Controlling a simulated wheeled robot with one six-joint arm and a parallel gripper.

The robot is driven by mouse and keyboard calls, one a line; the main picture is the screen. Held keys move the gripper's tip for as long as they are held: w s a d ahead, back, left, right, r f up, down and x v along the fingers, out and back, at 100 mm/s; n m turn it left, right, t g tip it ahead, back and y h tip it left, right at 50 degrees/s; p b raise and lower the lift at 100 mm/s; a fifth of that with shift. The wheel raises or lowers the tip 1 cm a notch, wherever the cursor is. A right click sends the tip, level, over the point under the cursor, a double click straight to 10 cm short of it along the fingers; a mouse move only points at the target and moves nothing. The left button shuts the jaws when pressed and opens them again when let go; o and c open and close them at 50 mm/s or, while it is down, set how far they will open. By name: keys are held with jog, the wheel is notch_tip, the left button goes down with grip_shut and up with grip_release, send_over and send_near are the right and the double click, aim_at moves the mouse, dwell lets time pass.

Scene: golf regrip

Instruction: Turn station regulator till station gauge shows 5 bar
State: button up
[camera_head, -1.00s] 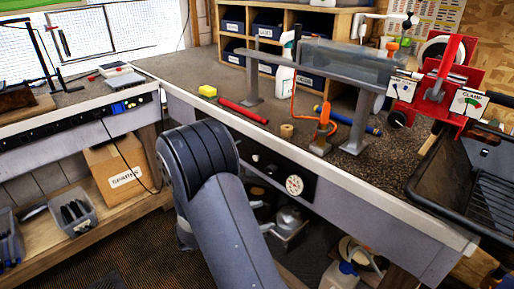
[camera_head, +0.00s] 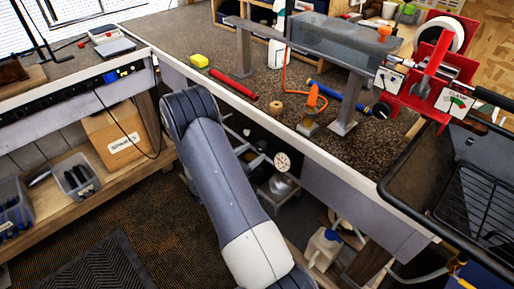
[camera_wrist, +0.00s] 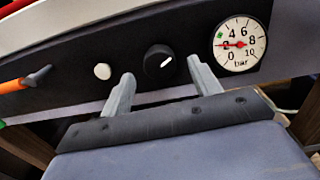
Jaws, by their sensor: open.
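The station regulator is a black round knob (camera_wrist: 160,60) with a white mark tilted to the upper right, on the dark panel in the wrist view. The station gauge (camera_wrist: 240,45) is a white dial marked in bar, right of the knob; its red needle points left, near 2. The gauge also shows in the head view (camera_head: 282,162). My gripper (camera_wrist: 160,69) is open and empty, its two fingers apart at the lower left and lower right of the knob. I cannot tell if they touch it.
A pale button (camera_wrist: 102,71) and an orange-handled part (camera_wrist: 24,82) are left of the knob on the panel. The bench edge (camera_head: 300,155) overhangs the panel. A black tray (camera_head: 458,190) stands at the right, and a white jug (camera_head: 322,247) is below the bench.

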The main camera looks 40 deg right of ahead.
aim_at(258, 149)
jog(key=shift+w+d, duration=0.15)
jog(key=shift+d, duration=1.4)
jog(key=c, duration=1)
jog(key=shift+f+b, duration=0.1)
jog(key=shift+b, duration=0.2)
